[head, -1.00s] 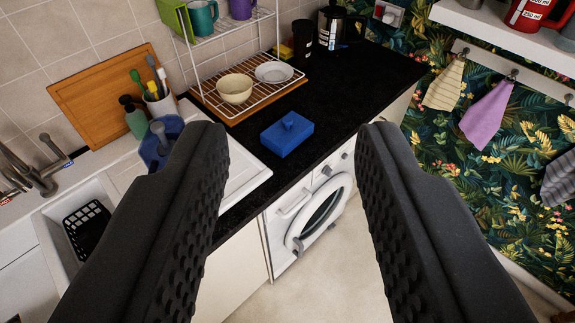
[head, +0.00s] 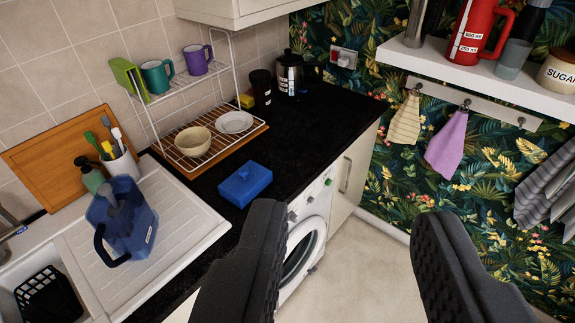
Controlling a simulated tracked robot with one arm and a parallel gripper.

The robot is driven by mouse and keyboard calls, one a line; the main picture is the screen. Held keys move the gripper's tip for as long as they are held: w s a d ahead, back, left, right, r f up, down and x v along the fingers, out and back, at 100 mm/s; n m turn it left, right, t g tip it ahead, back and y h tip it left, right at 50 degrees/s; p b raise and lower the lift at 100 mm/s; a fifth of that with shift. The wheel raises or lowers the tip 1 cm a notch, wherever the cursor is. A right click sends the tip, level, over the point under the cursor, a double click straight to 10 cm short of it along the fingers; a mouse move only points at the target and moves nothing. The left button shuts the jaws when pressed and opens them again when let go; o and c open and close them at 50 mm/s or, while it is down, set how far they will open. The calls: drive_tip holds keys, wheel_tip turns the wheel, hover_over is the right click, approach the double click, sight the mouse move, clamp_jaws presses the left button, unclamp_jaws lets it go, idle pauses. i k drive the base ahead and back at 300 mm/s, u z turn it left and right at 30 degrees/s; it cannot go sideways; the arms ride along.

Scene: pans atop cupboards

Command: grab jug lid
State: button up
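No separate piece shows clearly as a jug lid. A translucent blue jug (head: 124,225) with a handle stands on the draining board at left; its top looks open, with a grey object inside. A red jug (head: 476,35) with volume marks stands on the wall shelf at upper right. My gripper (head: 349,220) is open and empty, its two black fingers wide apart in front of the worktop and floor.
A wire rack (head: 160,95) with mugs, a bowl (head: 193,141) and a plate stands on the worktop (head: 318,112). A washing machine (head: 322,205) is below. The shelf (head: 500,78) juts out at right; floor is clear.

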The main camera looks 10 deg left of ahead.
sight(243, 185)
drive_tip(key=z, duration=0.15)
drive_tip(key=i, duration=1.15)
drive_tip(key=u, duration=0.3)
